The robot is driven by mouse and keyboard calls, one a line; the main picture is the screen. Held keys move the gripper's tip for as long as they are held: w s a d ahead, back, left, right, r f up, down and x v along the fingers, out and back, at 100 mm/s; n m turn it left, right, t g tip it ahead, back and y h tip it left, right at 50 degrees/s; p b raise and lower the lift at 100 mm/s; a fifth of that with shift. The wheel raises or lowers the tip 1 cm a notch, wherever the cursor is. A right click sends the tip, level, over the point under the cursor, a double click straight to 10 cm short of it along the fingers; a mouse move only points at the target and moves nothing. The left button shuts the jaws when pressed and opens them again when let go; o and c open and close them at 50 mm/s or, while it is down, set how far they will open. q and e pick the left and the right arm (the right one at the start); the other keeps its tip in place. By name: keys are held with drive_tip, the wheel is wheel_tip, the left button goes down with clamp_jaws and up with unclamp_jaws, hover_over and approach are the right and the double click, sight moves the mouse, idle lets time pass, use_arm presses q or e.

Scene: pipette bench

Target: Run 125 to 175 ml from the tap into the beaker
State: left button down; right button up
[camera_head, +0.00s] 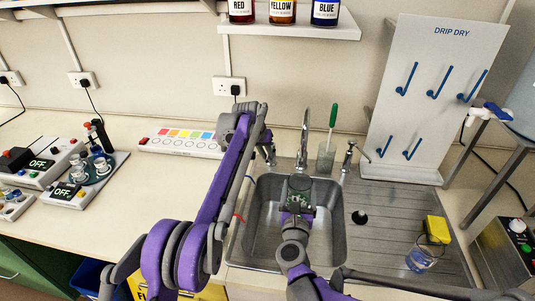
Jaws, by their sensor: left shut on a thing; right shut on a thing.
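The tap's curved metal spout (305,130) rises behind the sink (262,215). A lever handle (349,155) shows at its right; the left side is hidden by my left gripper. My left gripper (268,156) is shut at that left side, apparently on the tap's left handle. My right gripper (299,187) is low over the sink, under the spout. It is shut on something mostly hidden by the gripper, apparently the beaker. The water level and any stream cannot be made out.
A clear glass vessel (419,260) and a yellow object (437,229) sit on the drainboard (385,215). A black stopper (359,217) lies nearby. A glass with a green brush (326,158) stands behind the sink. The DRIP DRY rack (402,130) rises at right. The left counter's middle is clear.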

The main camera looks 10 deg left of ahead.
use_arm(q)
drive_tip(key=shift+w+a+m+g+h, duration=0.25)
drive_tip(key=shift+a+m+h, duration=0.1)
drive_tip(key=shift+a+m, duration=0.5)
drive_tip(key=shift+w+a+m+g+h, duration=0.15)
drive_tip(key=shift+a+m+g+h, duration=0.3)
drive_tip(key=shift+m, duration=0.6)
drive_tip(key=shift+a, duration=0.1)
drive_tip(key=c, duration=0.8)
unclamp_jaws()
drive_tip(key=shift+c, duration=0.2)
drive_tip(key=shift+r, duration=0.1)
drive_tip(key=v, duration=0.7)
drive_tip(key=shift+s+r, duration=0.15)
drive_tip(key=shift+s, duration=0.1)
